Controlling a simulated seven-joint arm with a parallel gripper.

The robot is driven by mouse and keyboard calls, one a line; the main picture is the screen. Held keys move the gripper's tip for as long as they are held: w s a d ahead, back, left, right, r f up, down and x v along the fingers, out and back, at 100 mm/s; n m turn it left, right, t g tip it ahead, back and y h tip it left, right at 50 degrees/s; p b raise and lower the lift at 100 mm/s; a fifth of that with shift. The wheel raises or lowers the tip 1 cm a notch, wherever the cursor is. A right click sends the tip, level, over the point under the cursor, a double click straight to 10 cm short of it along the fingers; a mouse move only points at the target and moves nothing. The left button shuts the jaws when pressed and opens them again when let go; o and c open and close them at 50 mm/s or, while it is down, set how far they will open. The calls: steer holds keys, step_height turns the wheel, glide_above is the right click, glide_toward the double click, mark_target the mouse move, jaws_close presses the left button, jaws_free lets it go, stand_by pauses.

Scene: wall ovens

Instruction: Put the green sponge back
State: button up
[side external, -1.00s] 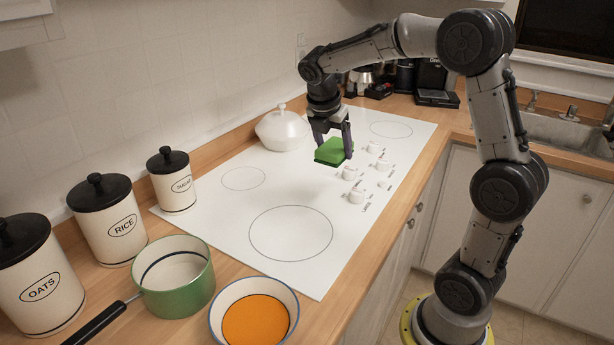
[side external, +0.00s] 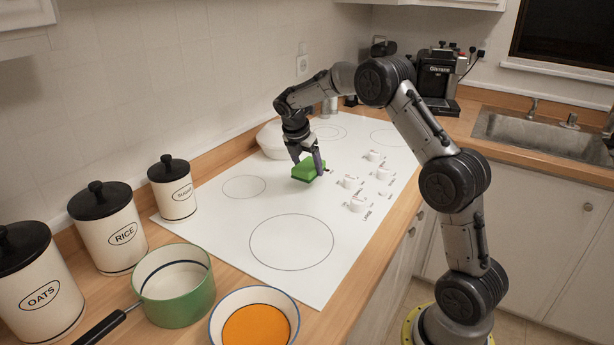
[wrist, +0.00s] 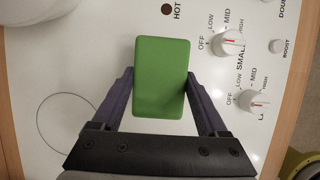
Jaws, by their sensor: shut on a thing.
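The green sponge (side external: 306,171) is in my gripper (side external: 307,163), over the white cooktop (side external: 205,215). In the wrist view the sponge (wrist: 161,78) lies between the two dark fingers of my gripper (wrist: 160,95), which are shut on its sides. The sponge is low over the cooktop, left of the knobs; I cannot tell whether it touches the surface.
White knobs (side external: 357,204) stand right of the sponge. A white lidded pot (side external: 270,140) is behind my gripper. A green saucepan (side external: 180,305), a bowl of orange contents (side external: 255,325) and canisters (side external: 172,188) stand in front and left. The sink (side external: 540,137) is at right.

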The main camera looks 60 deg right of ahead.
steer(key=shift+w+d+f, duration=0.1)
steer(key=shift+f, duration=0.85)
steer(key=shift+w+d+f, duration=0.1)
steer(key=shift+f, duration=0.8)
steer(key=shift+f, duration=0.15)
steer(key=o, duration=1.1)
steer(key=shift+a, duration=0.1)
